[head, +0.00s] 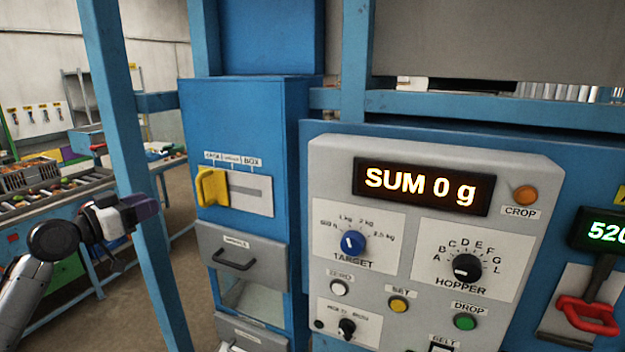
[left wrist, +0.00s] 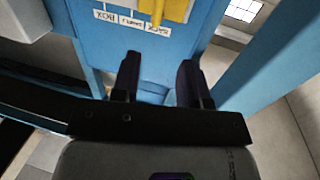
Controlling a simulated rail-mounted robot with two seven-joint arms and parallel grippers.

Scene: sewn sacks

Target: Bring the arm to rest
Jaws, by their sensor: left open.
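My left arm comes in from the lower left of the head view. Its dark gripper (head: 146,207) is held in the air near the blue upright post, left of the blue cabinet (head: 245,120). In the left wrist view the two dark fingers (left wrist: 160,62) stand apart with nothing between them, and the jaws are open. The cabinet's blue face and yellow handle (left wrist: 168,8) lie beyond the fingertips. That yellow handle (head: 210,187) is at the left end of its slot in the head view. My right gripper is in neither view.
A blue post (head: 135,150) stands close by the gripper. The grey control panel (head: 430,235) reads "SUM 0 g" and has knobs and buttons. A red handle (head: 588,316) is at the far right. A roller conveyor with a crate (head: 30,175) stands behind at left.

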